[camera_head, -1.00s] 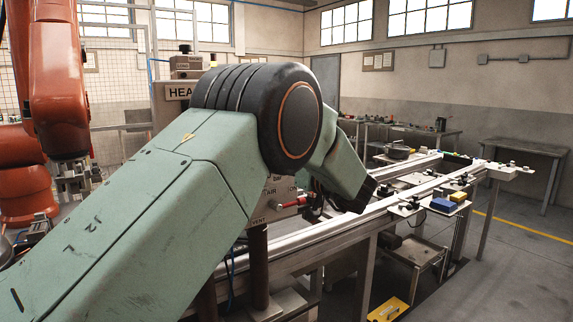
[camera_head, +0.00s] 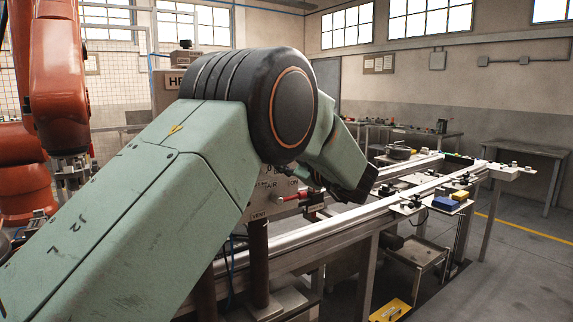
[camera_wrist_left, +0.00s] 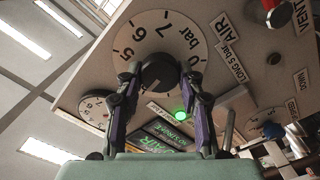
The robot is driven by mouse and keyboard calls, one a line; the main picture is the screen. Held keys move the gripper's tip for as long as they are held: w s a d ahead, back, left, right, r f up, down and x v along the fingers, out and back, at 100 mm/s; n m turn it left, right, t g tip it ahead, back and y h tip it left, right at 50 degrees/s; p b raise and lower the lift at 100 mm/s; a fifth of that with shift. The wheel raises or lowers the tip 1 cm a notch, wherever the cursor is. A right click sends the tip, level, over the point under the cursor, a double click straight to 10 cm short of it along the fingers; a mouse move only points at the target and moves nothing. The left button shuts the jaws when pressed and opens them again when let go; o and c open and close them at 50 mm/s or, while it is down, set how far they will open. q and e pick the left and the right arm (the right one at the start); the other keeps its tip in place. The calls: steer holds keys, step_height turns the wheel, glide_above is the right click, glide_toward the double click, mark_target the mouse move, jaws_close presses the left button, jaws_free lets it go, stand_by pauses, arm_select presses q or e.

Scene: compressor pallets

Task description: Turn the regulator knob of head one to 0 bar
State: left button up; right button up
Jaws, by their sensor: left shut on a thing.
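In the left wrist view the regulator knob (camera_wrist_left: 159,73), dark and round, sits at the centre of a white dial (camera_wrist_left: 140,45) with black numbers and the word "bar". My left gripper (camera_wrist_left: 161,76) has one finger on each side of the knob and is shut on it. The 5, 6 and 7 show to the left and above, the 0 to the right. I cannot make out a pointer on the knob. In the head view my left arm hides the gripper, knob and dial. My right gripper is in neither view.
The panel has a small gauge (camera_wrist_left: 95,108), a lit green lamp (camera_wrist_left: 181,113) and a green display (camera_wrist_left: 165,139) near the fingers. In the head view a red handle (camera_head: 306,193) sticks out beside my arm. An orange robot arm (camera_head: 57,75) stands left; a rail (camera_head: 335,230) runs right.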

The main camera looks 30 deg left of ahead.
arm_select(q)
steer(key=shift+w+f+n+b, duration=0.1)
steer(key=shift+f+n+b, duration=0.1)
steer(key=shift+n+b, duration=3.95)
steer(key=shift+s+f+n+b, duration=0.1)
steer(key=shift+f+n+b, duration=0.15)
steer(key=shift+n+b, duration=3.9)
steer(key=shift+w+f+n+b, duration=0.1)
steer(key=shift+f+n+b, duration=0.1)
steer(key=shift+n+b, duration=3.95)
steer(key=shift+d+n+p, duration=0.1)
steer(key=shift+n+p, duration=0.65)
steer(key=shift+n, duration=0.1)
steer(key=o, duration=1.2)
steer(key=shift+r, duration=0.3)
